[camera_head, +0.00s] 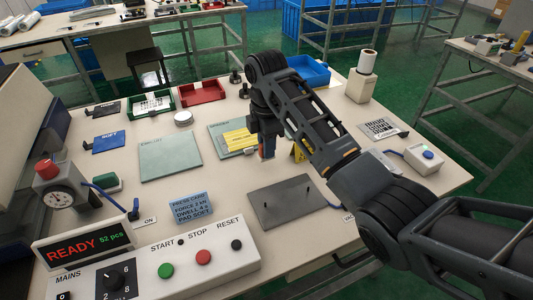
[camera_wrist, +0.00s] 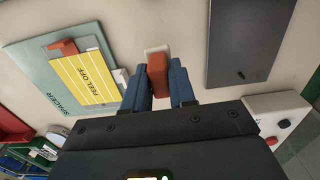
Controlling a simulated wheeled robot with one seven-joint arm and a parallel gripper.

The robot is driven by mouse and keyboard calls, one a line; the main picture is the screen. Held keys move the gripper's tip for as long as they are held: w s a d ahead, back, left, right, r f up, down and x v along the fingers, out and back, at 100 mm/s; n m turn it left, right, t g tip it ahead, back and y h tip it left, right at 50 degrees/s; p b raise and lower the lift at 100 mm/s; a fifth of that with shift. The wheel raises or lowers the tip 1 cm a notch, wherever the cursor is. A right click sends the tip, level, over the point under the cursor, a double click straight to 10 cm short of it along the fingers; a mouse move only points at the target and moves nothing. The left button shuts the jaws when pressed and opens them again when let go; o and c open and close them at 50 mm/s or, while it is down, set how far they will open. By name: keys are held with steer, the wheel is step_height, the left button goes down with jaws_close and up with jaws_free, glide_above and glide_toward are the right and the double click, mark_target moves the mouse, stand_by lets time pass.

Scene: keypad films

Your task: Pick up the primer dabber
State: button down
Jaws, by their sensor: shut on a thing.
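The primer dabber (camera_wrist: 158,72), a small red-brown block with a pale end, shows in the wrist view between the blue fingers of my gripper (camera_wrist: 160,85). The fingers are shut on its two sides. In the head view my gripper (camera_head: 266,148) points down over the middle of the bench, and the dabber is mostly hidden there by the fingers. I cannot tell whether the dabber touches the bench top or is just clear of it.
Left of my gripper lies the green spacer sheet (camera_wrist: 45,62) with a yellow peel-off film (camera_wrist: 86,78) on it. A dark plate with pins (camera_head: 287,202) lies nearer the front. A yellow stand (camera_head: 298,151) is close on the right. Red (camera_head: 203,92) and blue trays stand behind.

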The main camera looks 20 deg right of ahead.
steer(key=s+d+r+p, duration=0.5)
steer(key=d+r+p, duration=0.1)
steer(key=d, duration=0.4)
steer(key=shift+d+r, duration=0.2)
steer(key=shift+r, duration=0.55)
steer(key=shift+s, duration=0.1)
steer(key=c, duration=1.5)
jaws_free()
steer(key=c, duration=0.4)
steer(key=shift+o, duration=0.2)
